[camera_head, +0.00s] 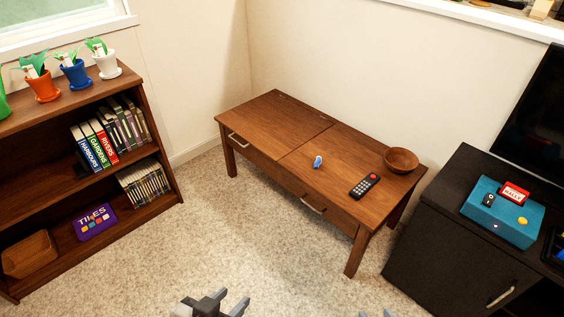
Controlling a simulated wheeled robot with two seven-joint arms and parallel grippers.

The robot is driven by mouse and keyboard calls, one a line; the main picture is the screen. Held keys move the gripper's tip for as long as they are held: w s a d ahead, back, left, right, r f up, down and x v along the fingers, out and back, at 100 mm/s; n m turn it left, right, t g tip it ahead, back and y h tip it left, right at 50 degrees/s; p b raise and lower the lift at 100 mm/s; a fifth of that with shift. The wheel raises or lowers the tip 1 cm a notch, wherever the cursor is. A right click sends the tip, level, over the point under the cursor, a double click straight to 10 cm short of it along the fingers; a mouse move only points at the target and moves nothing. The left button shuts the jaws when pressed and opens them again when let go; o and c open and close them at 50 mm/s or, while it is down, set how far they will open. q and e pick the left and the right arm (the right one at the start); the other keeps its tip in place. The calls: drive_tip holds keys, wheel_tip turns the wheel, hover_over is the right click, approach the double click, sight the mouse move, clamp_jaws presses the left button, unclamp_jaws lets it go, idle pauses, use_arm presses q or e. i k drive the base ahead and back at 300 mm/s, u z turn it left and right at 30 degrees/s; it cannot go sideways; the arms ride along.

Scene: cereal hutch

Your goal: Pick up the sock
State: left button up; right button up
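A small blue object (318,161) lies on the top of the wooden table (262,122), near its middle. It may be the sock, but it is too small to tell for certain. My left gripper (232,298) is at the bottom edge, over the carpet in front of the table, with its fingertips apart and nothing between them. My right gripper (375,314) barely shows at the bottom edge, only two separated fingertips. Both grippers are well apart from the blue object.
A black remote (364,186) and a wooden bowl (401,160) are on the table's right part. A bookshelf (150,120) stands left, a black cabinet (420,250) with a teal box (500,222) right. Carpet (240,235) in front of the table is clear.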

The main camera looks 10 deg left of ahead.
sight(316, 164)
drive_tip(key=z, duration=0.05)
drive_tip(key=i, duration=1.3)
drive_tip(key=u, duration=0.55)
drive_tip(key=i, duration=0.45)
drive_tip(key=u, duration=0.25)
